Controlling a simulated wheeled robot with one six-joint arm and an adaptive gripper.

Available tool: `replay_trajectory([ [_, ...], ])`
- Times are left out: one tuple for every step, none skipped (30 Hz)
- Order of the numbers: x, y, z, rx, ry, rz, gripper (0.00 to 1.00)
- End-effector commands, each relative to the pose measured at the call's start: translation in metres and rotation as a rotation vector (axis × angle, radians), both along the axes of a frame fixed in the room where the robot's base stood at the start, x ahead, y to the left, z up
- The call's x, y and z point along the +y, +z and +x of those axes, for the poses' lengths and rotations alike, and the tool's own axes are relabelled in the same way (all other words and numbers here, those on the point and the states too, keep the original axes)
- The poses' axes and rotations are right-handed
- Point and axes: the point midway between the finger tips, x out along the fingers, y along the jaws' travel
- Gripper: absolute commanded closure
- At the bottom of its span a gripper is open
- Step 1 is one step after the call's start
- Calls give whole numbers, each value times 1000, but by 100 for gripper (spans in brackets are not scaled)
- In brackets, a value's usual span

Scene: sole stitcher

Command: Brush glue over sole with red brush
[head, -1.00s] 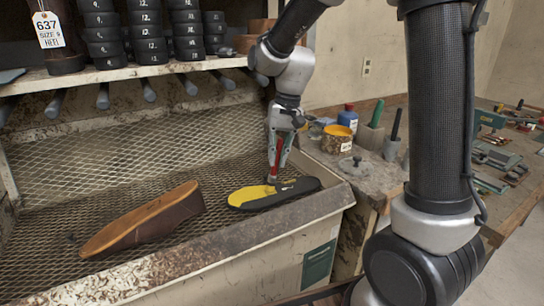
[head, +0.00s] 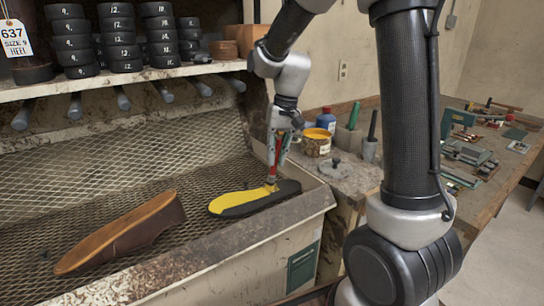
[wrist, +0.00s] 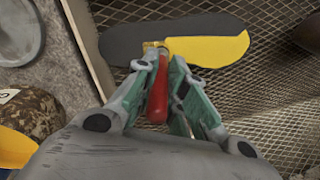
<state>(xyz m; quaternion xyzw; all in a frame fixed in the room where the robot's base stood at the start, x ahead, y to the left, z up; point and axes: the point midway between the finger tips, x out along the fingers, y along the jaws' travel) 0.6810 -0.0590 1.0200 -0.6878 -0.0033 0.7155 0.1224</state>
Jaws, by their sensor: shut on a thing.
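The shoe sole (head: 245,201) lies flat on the mesh bench. Yellow glue covers its left part and most of its middle, and the right end is black. In the wrist view the sole (wrist: 215,49) shows yellow at right and black at left. My gripper (head: 277,150) points down over the sole, shut on the red handle of the brush (head: 277,158). The red brush also shows between my fingers in the wrist view (wrist: 157,95). The brush tip meets the sole near the border of yellow and black; the bristles are mostly hidden.
A brown shoe-shaped piece (head: 120,235) lies on the mesh to the left. A yellow glue pot (head: 317,142), a blue bottle (head: 326,120) and tools stand on the side bench (head: 352,175). A shelf (head: 140,75) with stacked black heels runs above.

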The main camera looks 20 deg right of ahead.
Motion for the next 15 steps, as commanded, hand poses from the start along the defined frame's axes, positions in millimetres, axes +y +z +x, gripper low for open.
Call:
replay_trajectory([
  [-3,0,-1,0,-2,0,100],
  [-6,0,-1,1,-3,0,100],
  [-9,0,-2,1,-3,0,100],
  [-12,0,-2,1,-3,0,100],
  [-14,0,-3,0,-2,0,100],
  [-16,0,-3,0,-2,0,100],
  [-17,0,-4,0,-2,0,100],
  [-18,0,-3,0,-2,0,100],
  [-19,0,-3,0,-2,0,100],
  [-21,0,-2,0,-2,0,100],
  [-23,0,-2,0,-2,0,100],
  [-25,0,0,0,-2,0,100],
  [-27,0,1,0,-2,0,100],
  [-30,0,2,0,-2,0,100],
  [-32,0,3,0,-2,0,100],
])
